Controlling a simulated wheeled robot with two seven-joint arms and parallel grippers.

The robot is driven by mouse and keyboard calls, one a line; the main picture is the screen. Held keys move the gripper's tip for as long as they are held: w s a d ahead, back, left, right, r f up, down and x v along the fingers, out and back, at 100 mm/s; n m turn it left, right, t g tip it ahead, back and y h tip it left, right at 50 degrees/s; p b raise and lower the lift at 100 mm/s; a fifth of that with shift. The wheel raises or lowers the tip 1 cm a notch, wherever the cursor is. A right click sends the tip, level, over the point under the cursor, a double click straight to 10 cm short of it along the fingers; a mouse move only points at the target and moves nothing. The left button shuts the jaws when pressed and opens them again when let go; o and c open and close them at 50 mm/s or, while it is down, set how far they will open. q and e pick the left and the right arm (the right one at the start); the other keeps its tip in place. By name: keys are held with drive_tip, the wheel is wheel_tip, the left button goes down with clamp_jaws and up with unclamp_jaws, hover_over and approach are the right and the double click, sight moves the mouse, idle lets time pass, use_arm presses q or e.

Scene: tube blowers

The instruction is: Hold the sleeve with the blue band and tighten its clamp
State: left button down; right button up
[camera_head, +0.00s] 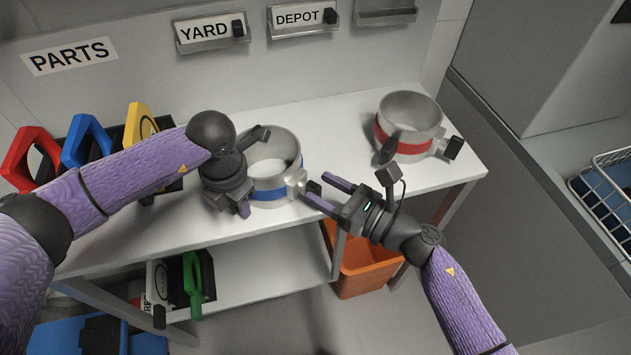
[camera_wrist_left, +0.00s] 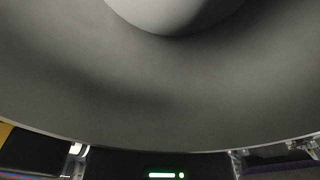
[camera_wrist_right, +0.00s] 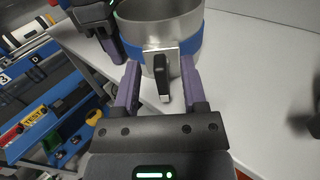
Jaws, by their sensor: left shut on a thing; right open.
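The blue-banded sleeve (camera_head: 270,190) is a grey metal ring standing on the white table. Its clamp, a metal plate with a black lever (camera_head: 313,187), faces my right gripper. My left gripper (camera_head: 248,172) is shut on the sleeve's wall at its left side; in the left wrist view the sleeve's grey inner wall (camera_wrist_left: 160,90) fills the picture. My right gripper (camera_head: 318,190) is open, with its fingers to either side of the lever. In the right wrist view the lever (camera_wrist_right: 162,78) hangs between the fingertips, with no clear contact, and the blue band (camera_wrist_right: 190,55) shows behind.
A red-banded sleeve (camera_head: 405,140) with its own clamp stands at the table's right. Red, blue and yellow-handled items (camera_head: 88,140) stand in a rack at the left. An orange bin (camera_head: 362,265) is below the table. The table between the sleeves is clear.

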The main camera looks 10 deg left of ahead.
drive_tip(key=shift+x, duration=1.1)
clamp_jaws()
